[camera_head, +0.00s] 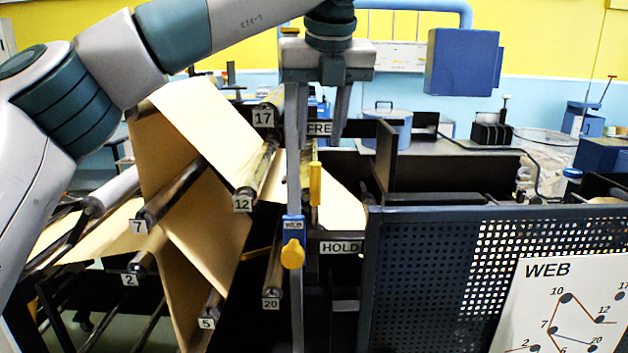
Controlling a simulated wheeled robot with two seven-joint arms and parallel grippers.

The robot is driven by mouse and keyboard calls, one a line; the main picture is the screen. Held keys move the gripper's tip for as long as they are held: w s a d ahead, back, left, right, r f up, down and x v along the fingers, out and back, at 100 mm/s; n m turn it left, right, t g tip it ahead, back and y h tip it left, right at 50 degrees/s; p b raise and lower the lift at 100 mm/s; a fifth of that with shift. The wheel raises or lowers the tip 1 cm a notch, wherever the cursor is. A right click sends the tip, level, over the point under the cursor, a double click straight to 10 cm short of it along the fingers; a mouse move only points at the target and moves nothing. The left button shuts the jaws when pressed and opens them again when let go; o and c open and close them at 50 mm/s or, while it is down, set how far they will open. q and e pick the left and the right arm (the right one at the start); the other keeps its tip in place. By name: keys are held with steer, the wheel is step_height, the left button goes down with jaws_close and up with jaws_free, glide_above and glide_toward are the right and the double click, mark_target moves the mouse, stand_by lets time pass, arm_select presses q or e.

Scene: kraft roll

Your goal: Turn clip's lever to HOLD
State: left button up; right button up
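The clip's yellow lever (315,184) stands upright, between the FREE label (319,129) above and the HOLD label (340,247) below. Its handle is nearer the FREE label. A blue clip body (293,224) with a yellow knob (292,254) sits on a grey upright bar just left of and below the lever. My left gripper (321,138) points down above the lever, its fingers apart and nothing seen between them. It partly covers the FREE label. I cannot tell how far in depth it is from the lever. My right gripper is not in view.
Brown kraft web (205,215) runs over numbered rollers on the left. A dark perforated panel (480,265) with a white WEB diagram (560,315) stands at right. A blue box (462,62) hangs upper right. Black plates (386,155) stand close to the right of the gripper.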

mark_target(314, 185)
arm_select(q)
steer(key=p+x, duration=0.4)
steer(key=x, duration=0.7)
steer(key=shift+a+p, duration=0.1)
steer(key=shift+p, duration=0.3)
steer(key=shift+x, duration=0.8)
jaws_close()
